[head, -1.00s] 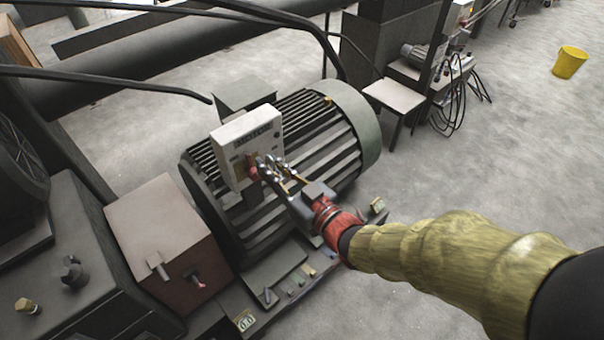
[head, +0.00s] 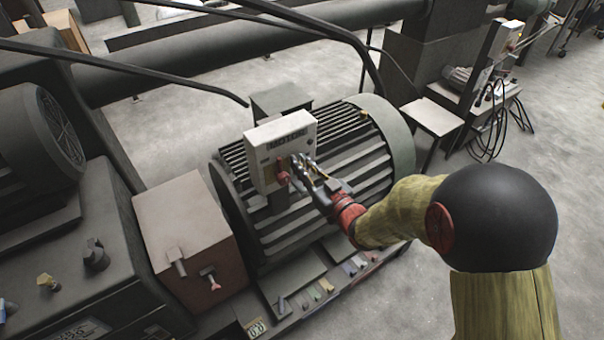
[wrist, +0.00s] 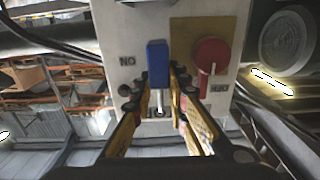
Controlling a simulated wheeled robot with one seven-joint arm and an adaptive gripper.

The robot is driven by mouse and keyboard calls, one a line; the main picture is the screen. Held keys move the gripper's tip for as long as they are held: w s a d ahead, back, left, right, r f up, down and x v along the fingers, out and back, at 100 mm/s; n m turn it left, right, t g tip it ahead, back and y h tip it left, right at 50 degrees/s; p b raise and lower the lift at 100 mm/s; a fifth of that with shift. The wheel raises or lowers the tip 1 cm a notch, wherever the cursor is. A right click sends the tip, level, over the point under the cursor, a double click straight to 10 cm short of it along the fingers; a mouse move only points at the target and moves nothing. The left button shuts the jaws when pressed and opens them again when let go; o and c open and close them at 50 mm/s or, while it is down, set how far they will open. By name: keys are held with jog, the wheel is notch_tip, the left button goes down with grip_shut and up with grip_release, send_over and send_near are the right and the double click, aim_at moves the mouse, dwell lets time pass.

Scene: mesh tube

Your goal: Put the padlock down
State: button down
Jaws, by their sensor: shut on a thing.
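A blue padlock (wrist: 157,63) is between my gripper's fingertips in the wrist view, its pale shackle pointing down the picture. My gripper (wrist: 156,85) is shut on it, close in front of the white motor switch box (wrist: 125,35). Whether the padlock touches the box I cannot tell. A red rotary switch (wrist: 209,56) on a yellow plate is just right of the padlock. In the head view my gripper (head: 306,168) is at the front of the switch box (head: 301,130), beside the red switch (head: 283,178); the padlock cannot be made out there.
The finned motor (head: 345,165) stands behind the box. A ledge with several small coloured items (head: 325,286) runs along its base. A brown box (head: 185,225) with handles stands left. Dark cables cross above. Open grey floor (head: 430,285) lies to the right.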

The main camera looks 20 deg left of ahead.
jog(key=shift+w+a+f, duration=0.1)
jog(key=shift+w+f, duration=0.2)
jog(key=shift+f, duration=0.05)
jog(key=shift+w+f+b, duration=0.1)
jog(key=shift+f+b, duration=0.45)
jog(key=shift+f, duration=1)
jog(key=shift+f, duration=0.15)
jog(key=c, duration=1.7)
grip_release()
jog(key=shift+c, duration=0.2)
jog(key=shift+s+d, duration=0.2)
jog(key=p+v, duration=0.1)
jog(key=v, duration=1)
jog(key=shift+s+d, duration=0.2)
